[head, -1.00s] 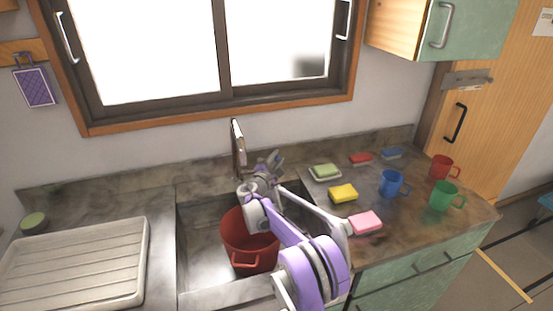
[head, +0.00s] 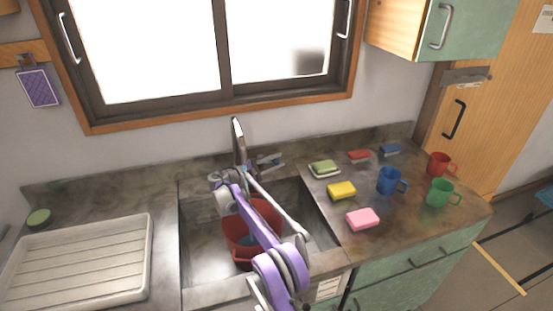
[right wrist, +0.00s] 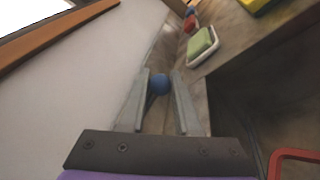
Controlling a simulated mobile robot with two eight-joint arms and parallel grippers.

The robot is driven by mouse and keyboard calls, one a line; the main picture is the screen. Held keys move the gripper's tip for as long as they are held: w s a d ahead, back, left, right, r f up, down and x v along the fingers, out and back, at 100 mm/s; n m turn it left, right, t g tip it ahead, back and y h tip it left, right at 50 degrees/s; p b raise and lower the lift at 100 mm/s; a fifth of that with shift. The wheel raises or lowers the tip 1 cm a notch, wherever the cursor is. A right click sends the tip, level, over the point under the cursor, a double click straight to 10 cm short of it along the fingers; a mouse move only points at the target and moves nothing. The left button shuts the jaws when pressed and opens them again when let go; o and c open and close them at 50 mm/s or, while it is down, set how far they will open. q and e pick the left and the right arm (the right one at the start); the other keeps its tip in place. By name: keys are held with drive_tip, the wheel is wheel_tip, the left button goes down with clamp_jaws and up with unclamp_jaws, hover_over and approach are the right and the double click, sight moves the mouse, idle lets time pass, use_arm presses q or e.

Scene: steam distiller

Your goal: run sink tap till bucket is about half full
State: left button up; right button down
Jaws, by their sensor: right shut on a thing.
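The tap (head: 238,140) stands upright behind the sink (head: 200,255). The red bucket (head: 238,230) stands in the sink below it. My right arm crosses in front of the bucket, so much of its inside is hidden and I cannot tell the water level. My right gripper (head: 270,162) is beside the tap, pointing right along the back wall. In the right wrist view, a round blue knob (right wrist: 158,84) sits between its fingers, and the gripper is shut on it. I see no clear stream of water. My left gripper is out of view.
Right of the sink lie a green sponge on a dish (head: 324,168), a yellow sponge (head: 341,190), a pink sponge (head: 362,218) and several more items, including a blue mug (head: 390,180). A drying tray (head: 80,262) fills the left counter. The window wall is close behind.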

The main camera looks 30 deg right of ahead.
idle(0.4)
drive_tip(key=c, duration=0.6)
unclamp_jaws()
drive_tip(key=a, duration=1.1)
drive_tip(key=shift+s+b, duration=0.2)
drive_tip(key=shift+b, duration=0.2)
